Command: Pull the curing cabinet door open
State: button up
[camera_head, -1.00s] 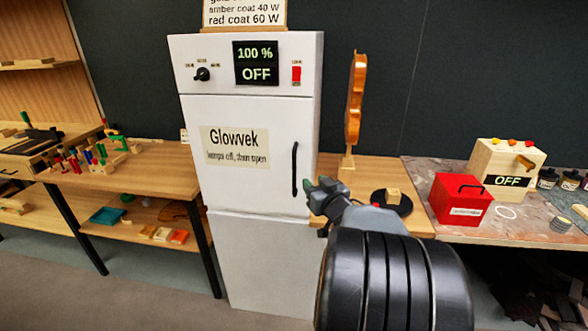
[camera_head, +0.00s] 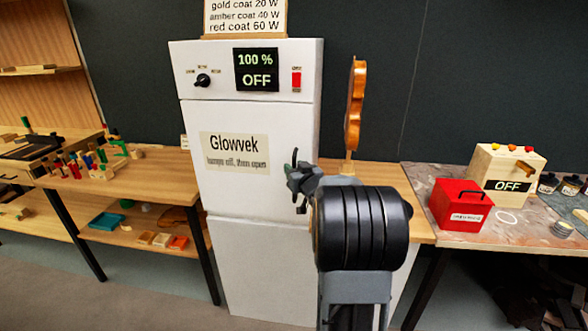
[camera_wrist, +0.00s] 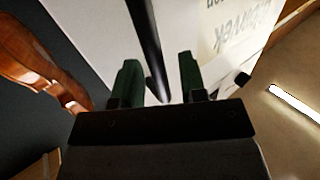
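The curing cabinet (camera_head: 262,257) is tall and white, and its door (camera_head: 232,192), labelled "Glowvek", looks shut. The black vertical door handle (camera_head: 294,156) is on the door's right side; my gripper hides most of it in the head view. My gripper (camera_head: 297,186) is at the handle. In the wrist view, the dark handle bar (camera_wrist: 147,45) runs down between the two green fingertips of my gripper (camera_wrist: 159,80). Gaps show on both sides of the bar, so the fingers are open around it. I cannot tell whether either finger touches it.
The cabinet display (camera_head: 256,69) reads 100 % and OFF, with a red switch (camera_head: 296,79) beside it. A violin (camera_head: 355,104) stands upright right of the cabinet. A red box (camera_head: 461,204) is on the right bench. Dark floor is open in front at left.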

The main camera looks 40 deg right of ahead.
jog(key=shift+w, duration=0.25)
jog(key=shift+c, duration=0.3)
grip_shut()
